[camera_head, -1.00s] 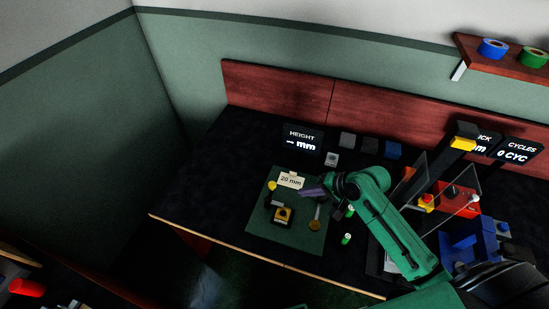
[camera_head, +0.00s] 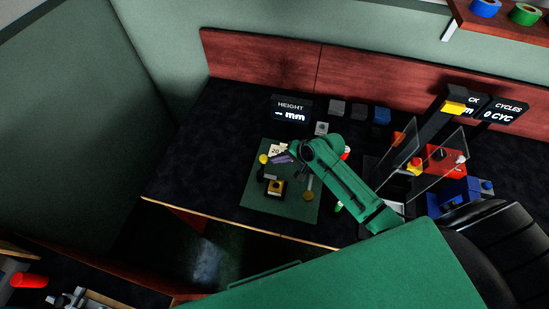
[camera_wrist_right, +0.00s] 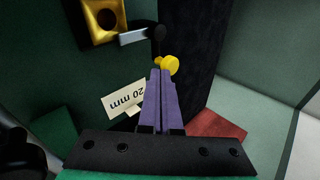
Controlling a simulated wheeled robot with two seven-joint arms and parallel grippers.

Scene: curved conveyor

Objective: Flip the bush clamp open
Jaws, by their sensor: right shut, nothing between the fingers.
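The bush fixture is a dark block with a yellow square top and a round hole (camera_head: 275,188), on the green mat (camera_head: 294,205). It also shows at the top of the right wrist view (camera_wrist_right: 103,14). A grey clamp bar (camera_wrist_right: 137,36) reaches from its edge to a black piece, with a yellow round knob (camera_wrist_right: 171,65) just below. In the head view the knob (camera_head: 263,159) is behind the fixture. My right gripper (camera_head: 281,158) is shut and empty; its purple fingertips (camera_wrist_right: 160,72) appear close beside the knob, contact unclear. My left gripper is not in view.
A "20 mm" card (camera_head: 276,149) stands close by the right fingers. A grey bar with a yellow disc (camera_head: 308,194) lies to the fixture's right. A height display (camera_head: 291,110) and several small blocks stand behind. Clear panels (camera_head: 436,165) and a red unit stand right.

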